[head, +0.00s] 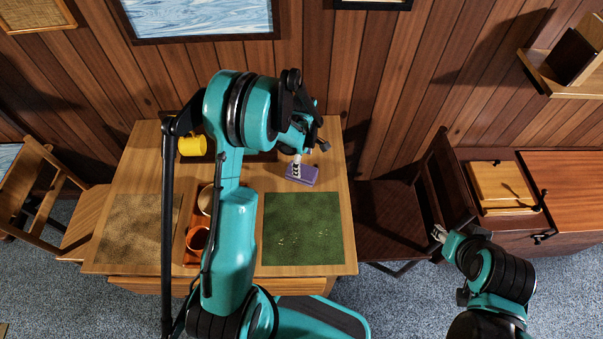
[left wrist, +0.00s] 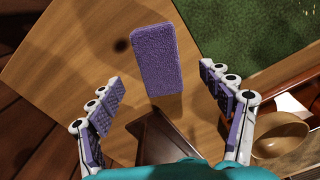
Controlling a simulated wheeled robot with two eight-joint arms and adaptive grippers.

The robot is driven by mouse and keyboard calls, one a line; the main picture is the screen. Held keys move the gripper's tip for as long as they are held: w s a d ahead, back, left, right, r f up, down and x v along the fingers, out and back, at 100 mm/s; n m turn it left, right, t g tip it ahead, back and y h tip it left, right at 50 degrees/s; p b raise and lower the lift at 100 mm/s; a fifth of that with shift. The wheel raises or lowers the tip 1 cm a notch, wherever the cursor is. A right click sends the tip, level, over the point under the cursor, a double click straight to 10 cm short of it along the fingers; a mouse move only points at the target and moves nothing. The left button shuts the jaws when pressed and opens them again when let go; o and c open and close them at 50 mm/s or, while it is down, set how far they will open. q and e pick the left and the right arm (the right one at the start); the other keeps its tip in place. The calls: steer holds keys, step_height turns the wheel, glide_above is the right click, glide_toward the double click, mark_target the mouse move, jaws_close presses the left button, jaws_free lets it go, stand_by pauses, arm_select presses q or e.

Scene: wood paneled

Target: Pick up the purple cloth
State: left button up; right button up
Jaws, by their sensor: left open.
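The purple cloth (head: 303,174) is a small, flat-sided block-like piece on the wooden table, behind the green placemat. In the left wrist view the purple cloth (left wrist: 155,60) shows whole, with nothing touching it. My left gripper (head: 297,163) reaches over the table at the cloth's back edge. In the left wrist view its two fingers (left wrist: 160,98) are spread wide, with the cloth ahead of and between them, and nothing is held. My right gripper (head: 440,234) is off to the right of the table, far from the cloth; its finger opening is too small to make out.
The table (head: 140,160) also bears a green placemat (head: 303,228), a tan placemat (head: 135,228), a yellow mug (head: 192,146), an orange mug (head: 197,238) and a bowl (head: 206,200), the last two on an orange tray (head: 190,258). A chair (head: 400,215) stands to the right.

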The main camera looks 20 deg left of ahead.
mark_target(303, 170)
arm_select(q)
step_height(303, 170, down, 6)
steer(key=shift+w+f+b, duration=0.1)
steer(key=shift+w+b, duration=0.05)
steer(key=shift+b, duration=0.8)
steer(key=c, duration=1.4)
steer(key=shift+o, duration=0.2)
steer(key=shift+r, duration=0.25)
steer(key=r+p, duration=0.1)
steer(key=r, duration=0.1)
steer(key=r+p, duration=0.1)
steer(key=r, duration=0.1)
steer(key=shift+d+r, duration=0.2)
steer(key=shift+r, duration=0.05)
steer(key=d+r+p, duration=0.1)
steer(key=d+r, duration=0.2)
steer(key=d, duration=0.2)
steer(key=s+d+r+p, duration=0.1)
steer(key=d+r, duration=0.2)
steer(key=d, duration=0.3)
steer(key=shift+s+d+r, duration=0.15)
